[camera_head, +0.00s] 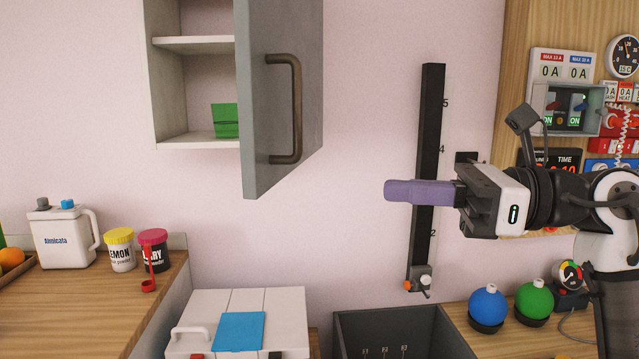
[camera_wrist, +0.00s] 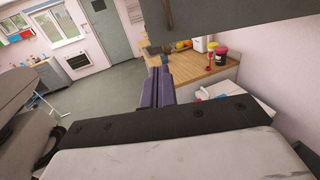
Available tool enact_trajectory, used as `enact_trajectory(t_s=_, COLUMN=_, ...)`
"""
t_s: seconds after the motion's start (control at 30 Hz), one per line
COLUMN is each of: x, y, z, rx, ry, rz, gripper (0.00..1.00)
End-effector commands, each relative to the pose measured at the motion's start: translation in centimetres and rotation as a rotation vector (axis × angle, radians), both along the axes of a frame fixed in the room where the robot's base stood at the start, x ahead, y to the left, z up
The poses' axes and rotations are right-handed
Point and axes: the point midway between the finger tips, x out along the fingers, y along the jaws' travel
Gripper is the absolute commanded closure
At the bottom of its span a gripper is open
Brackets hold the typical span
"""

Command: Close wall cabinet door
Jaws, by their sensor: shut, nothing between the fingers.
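The wall cabinet (camera_head: 171,95) hangs at the upper left in the head view. Its grey door (camera_head: 262,165) stands wide open, swung out from the cabinet's right side. A dark bar handle (camera_head: 297,110) is fixed upright on the door's face. The door's lower part (camera_wrist: 230,22) and handle also show at the top of the wrist view. My gripper (camera_head: 388,190) has purple fingers pressed together and holds nothing. It points left, to the right of the door and lower than the handle, with a visible gap between them. The fingers also show in the wrist view (camera_wrist: 159,72).
A green box (camera_head: 225,120) stands on the cabinet's lower shelf. Below are a wooden counter (camera_head: 80,310) with a white jug (camera_head: 65,238) and jars, a white box with a blue pad (camera_head: 240,331), and a dark bin (camera_head: 400,325). Wall between door and gripper is clear.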

Motion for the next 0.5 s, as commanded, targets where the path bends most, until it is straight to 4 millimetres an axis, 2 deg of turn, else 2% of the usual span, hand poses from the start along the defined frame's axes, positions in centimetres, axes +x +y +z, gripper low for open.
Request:
enact_trajectory(t_s=0.17, x=0.6, y=2.3, z=0.2, rx=-0.001, ry=0.0, rz=0.004, gripper=1.0)
enact_trajectory(t_s=0.5, x=2.7, y=9.2, z=0.3, rx=0.002, ry=-0.001, rz=0.005, gripper=1.0)
